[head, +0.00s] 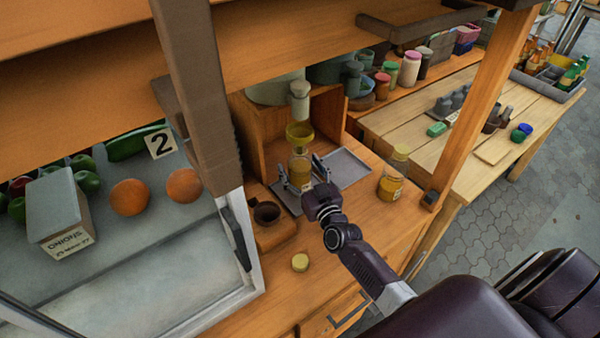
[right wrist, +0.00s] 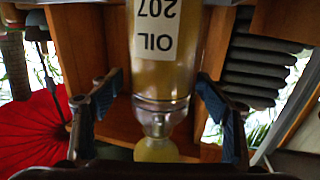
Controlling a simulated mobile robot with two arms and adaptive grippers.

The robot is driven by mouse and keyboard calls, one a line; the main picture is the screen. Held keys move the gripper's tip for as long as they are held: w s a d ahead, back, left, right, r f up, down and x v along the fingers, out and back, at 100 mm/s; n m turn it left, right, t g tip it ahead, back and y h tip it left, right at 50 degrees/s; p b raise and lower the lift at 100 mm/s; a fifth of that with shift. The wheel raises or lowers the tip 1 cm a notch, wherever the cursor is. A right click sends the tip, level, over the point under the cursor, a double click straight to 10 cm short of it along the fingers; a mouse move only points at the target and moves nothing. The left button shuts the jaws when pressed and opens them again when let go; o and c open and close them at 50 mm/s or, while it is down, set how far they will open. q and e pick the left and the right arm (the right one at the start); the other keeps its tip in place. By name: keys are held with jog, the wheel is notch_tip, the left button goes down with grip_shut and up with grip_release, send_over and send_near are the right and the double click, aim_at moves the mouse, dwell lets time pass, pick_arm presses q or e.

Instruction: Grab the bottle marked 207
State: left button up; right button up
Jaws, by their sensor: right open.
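The bottle marked "OIL 207" (right wrist: 165,65) fills the middle of the right wrist view, upside down in the picture. It is clear, with yellow oil, a white label and a yellow cap (right wrist: 156,150). My right gripper (right wrist: 158,95) is open, one finger on each side of the bottle, with visible gaps. My left gripper is in neither view.
A second yellow oil bottle (head: 391,184) stands to the right on the counter. A grey tray (head: 349,168) lies close by. A wooden post (head: 478,100) rises at the right.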

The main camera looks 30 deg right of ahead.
jog(key=shift+c, duration=0.7)
jog(key=c, duration=1.2)
jog(key=shift+r, duration=0.1)
jog(key=c, duration=0.4)
jog(key=shift+r, duration=0.15)
jog(key=shift+c, duration=0.2)
